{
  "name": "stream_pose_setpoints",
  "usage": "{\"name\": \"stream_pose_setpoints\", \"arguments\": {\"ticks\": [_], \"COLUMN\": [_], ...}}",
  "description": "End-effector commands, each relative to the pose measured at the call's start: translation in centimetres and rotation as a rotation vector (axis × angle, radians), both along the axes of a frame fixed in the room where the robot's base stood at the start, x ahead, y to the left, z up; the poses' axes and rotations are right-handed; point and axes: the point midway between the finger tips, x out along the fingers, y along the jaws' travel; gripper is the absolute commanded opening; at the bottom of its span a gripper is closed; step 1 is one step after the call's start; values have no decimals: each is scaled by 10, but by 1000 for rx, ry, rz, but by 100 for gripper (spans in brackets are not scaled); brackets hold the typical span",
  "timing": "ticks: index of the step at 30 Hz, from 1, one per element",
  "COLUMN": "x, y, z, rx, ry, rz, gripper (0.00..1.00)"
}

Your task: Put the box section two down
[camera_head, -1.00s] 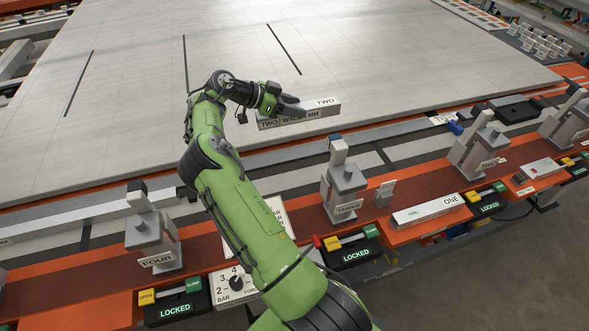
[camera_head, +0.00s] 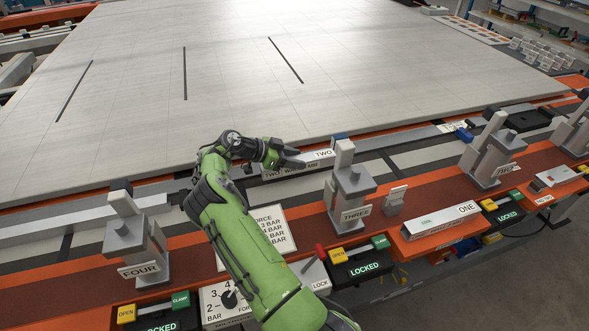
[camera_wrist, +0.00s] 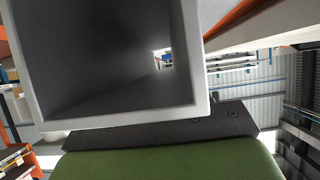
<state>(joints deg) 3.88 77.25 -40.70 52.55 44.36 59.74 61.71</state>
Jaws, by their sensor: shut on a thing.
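Box section two (camera_head: 305,163) is a grey bar marked TWO, just left of the clamp post THREE (camera_head: 347,190) in the head view. My gripper (camera_head: 292,162) is shut on it and hides part of its lettering. The bar lies near level along the rail at the panel's front edge; I cannot tell whether it touches anything beneath. In the wrist view its open square end (camera_wrist: 125,65) fills the upper left, and I see through its hollow to the far end.
Box section one (camera_head: 440,219) lies on the orange ledge at the right. Clamp post FOUR (camera_head: 133,243) stands at the left. Locked control boxes (camera_head: 360,266) line the front.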

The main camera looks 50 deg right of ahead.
Motion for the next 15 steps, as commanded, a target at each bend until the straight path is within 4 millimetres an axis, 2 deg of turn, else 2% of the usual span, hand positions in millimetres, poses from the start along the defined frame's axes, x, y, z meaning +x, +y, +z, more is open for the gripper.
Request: {"name": "stream_pose_setpoints", "arguments": {"ticks": [1, 3, 13, 14, 15], "x": [0, 0, 0, 0, 0], "y": [0, 0, 0, 0, 0], "z": [-14, -26, -30, -31, -30], "rx": [1, 0, 0, 1, 2], "ry": [3, 2, 0, 2, 1], "rz": [1, 1, 1, 1, 1], "gripper": [5, 5, 5, 48, 54]}}
